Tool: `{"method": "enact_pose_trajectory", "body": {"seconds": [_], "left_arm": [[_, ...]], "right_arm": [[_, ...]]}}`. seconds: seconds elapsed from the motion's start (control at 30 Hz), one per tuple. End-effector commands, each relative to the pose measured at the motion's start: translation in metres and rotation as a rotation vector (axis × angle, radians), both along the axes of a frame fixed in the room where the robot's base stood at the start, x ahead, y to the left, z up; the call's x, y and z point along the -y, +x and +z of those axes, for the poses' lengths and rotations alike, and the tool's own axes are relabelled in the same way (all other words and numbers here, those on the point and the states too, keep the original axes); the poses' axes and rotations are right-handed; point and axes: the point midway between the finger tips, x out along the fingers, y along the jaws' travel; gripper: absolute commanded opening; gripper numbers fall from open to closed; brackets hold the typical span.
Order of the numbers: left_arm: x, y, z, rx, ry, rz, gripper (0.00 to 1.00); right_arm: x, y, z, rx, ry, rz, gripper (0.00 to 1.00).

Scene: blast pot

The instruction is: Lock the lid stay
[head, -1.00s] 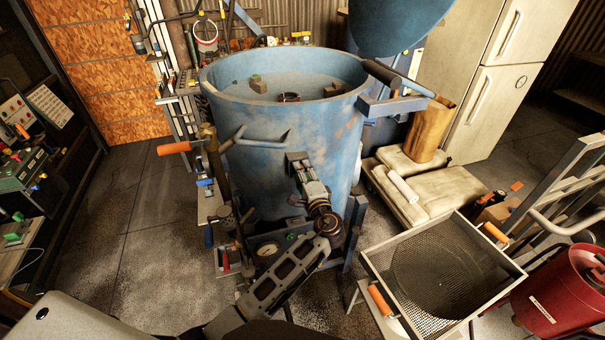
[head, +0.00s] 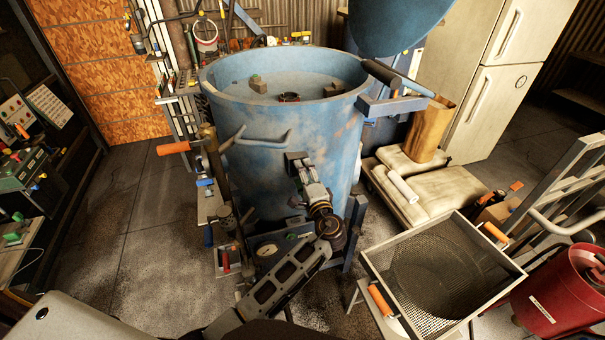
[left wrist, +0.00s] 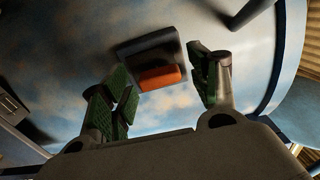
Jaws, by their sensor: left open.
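A blue pot (head: 270,175) stands upright in the head view, with a blue lid (head: 400,20) raised above its right rear. A dark bar (head: 398,78) and grey bracket (head: 385,106) are at its right rim; I cannot tell which part is the lid stay. My left gripper (head: 297,160) is at the pot's front wall. In the left wrist view, the left gripper (left wrist: 160,92) is open, its green-padded fingers apart. Between and beyond them is an orange tab (left wrist: 160,77) under a dark block (left wrist: 150,50) on a blue surface. Contact cannot be told. My right gripper is out of view.
An orange-handled lever (head: 174,148) and a bent grey bar (head: 262,141) stick out at the pot's left front. A mesh-bottomed tray (head: 495,299), a red canister (head: 550,300) and sacks (head: 440,190) crowd the right. The floor (head: 120,225) at left is clear.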

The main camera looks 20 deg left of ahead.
Motion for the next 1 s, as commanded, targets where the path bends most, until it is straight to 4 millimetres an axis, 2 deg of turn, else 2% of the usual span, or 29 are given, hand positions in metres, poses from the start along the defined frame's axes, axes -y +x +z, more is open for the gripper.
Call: {"method": "enact_pose_trajectory", "body": {"seconds": [0.7,1.0], "left_arm": [[0.054,-0.079,-0.001,-0.002,0.0,-0.001,0.61],[0.062,-0.092,0.0,-0.001,-0.001,0.001,0.61]], "right_arm": [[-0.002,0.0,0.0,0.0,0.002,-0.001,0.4],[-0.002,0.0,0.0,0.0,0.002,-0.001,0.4]]}}
